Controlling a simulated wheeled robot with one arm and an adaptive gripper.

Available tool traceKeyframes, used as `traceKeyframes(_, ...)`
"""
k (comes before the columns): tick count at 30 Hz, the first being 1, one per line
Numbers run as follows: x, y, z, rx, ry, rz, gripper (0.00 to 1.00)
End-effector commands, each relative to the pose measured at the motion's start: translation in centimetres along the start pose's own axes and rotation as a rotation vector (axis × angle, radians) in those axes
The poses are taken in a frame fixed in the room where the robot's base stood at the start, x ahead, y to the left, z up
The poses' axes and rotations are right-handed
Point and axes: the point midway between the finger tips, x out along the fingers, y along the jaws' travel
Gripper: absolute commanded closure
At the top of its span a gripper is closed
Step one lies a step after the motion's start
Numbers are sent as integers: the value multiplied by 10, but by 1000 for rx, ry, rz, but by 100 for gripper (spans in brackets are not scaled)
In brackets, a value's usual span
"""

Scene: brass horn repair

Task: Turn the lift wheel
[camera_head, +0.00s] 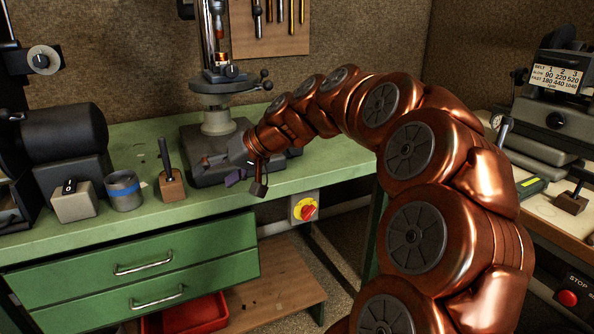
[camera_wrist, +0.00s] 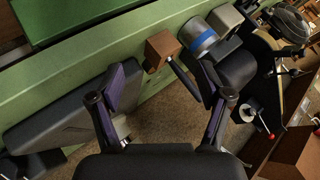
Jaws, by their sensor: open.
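No part is labelled as the lift wheel. A pale round wheel with a dark hub (camera_head: 43,60) is on the dark machine at the far left. A black-knobbed crank (camera_head: 257,82) sits beside the drill press table (camera_head: 222,84). I cannot tell which of them is the lift wheel. A pale wheel with a red knob (camera_wrist: 250,111) shows at the right of the wrist view. My gripper (camera_head: 248,182) hangs by the drill press base, well below the crank. In the wrist view its two purple-padded fingers (camera_wrist: 163,76) are spread apart, with nothing held between them.
The green bench (camera_head: 330,165) carries a wooden block with a dark peg (camera_head: 172,184), a blue-banded cup (camera_head: 124,190) and a grey switch box (camera_head: 74,201). A red-knobbed switch (camera_head: 304,208) is on the bench front. Another machine (camera_head: 556,110) stands at the right.

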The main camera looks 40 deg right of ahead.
Motion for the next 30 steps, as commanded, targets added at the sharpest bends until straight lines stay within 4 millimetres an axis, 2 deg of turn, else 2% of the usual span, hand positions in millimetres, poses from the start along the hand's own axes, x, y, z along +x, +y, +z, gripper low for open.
traceKeyframes(1,0,39,-14,28,80,-4,22)
traceKeyframes(3,-14,81,-40,59,189,-6,22)
traceKeyframes(6,-42,141,-68,96,336,7,22)
traceKeyframes(9,-71,194,-84,127,453,29,22)
traceKeyframes(12,-97,231,-91,148,539,50,22)
traceKeyframes(15,-112,253,-95,159,587,66,22)
traceKeyframes(19,-115,263,-99,165,607,73,22)
traceKeyframes(30,-73,268,-126,165,606,74,22)
